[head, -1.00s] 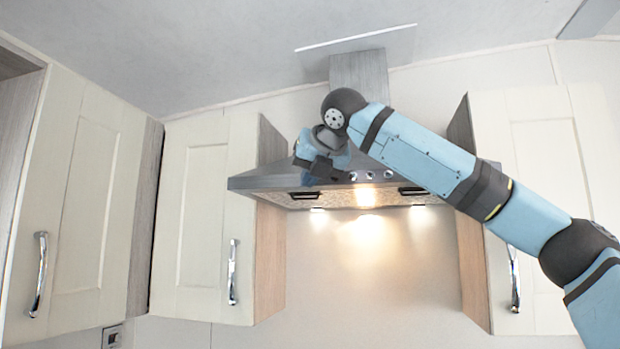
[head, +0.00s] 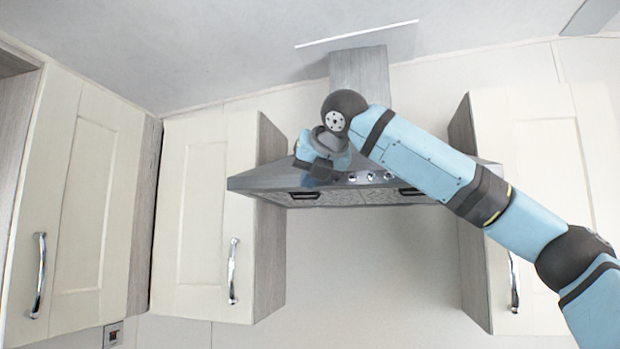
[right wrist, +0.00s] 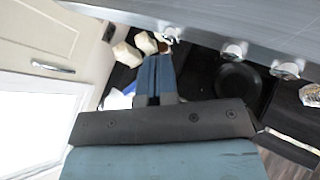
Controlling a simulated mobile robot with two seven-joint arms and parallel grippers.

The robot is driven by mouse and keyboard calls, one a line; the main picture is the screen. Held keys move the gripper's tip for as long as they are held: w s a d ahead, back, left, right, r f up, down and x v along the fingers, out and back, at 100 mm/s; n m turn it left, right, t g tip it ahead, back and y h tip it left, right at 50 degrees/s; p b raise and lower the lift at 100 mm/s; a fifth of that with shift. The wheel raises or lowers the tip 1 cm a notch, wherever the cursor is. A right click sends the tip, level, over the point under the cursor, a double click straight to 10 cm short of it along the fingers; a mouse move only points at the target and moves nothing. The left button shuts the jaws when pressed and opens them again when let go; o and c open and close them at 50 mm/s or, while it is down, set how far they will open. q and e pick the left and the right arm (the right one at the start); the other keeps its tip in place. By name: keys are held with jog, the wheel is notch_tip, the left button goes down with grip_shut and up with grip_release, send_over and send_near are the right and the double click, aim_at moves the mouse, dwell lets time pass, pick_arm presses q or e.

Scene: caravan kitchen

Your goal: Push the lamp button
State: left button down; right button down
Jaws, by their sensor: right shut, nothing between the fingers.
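The range hood (head: 270,181) hangs on the wall between the cupboards, and its lamps are dark. I cannot tell by a label which is the lamp button. My right gripper (head: 322,174) is at the hood's front, left of these buttons. In the right wrist view its blue fingers (right wrist: 154,60) are shut and empty, with the tips close to a button (right wrist: 167,36); contact is unclear. Two more buttons show there (right wrist: 234,50). My left gripper is out of view.
Cream cupboards stand left (head: 205,220) and right (head: 540,150) of the hood. In the right wrist view a dark round pan (right wrist: 238,86) and pale items (right wrist: 126,54) lie below. The wall under the hood is clear.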

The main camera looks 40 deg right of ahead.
jog(key=shift+a, duration=0.1)
jog(key=s+a, duration=0.4)
jog(key=shift+a+p, duration=0.2)
jog(key=shift+p, duration=0.2)
dwell(0.4)
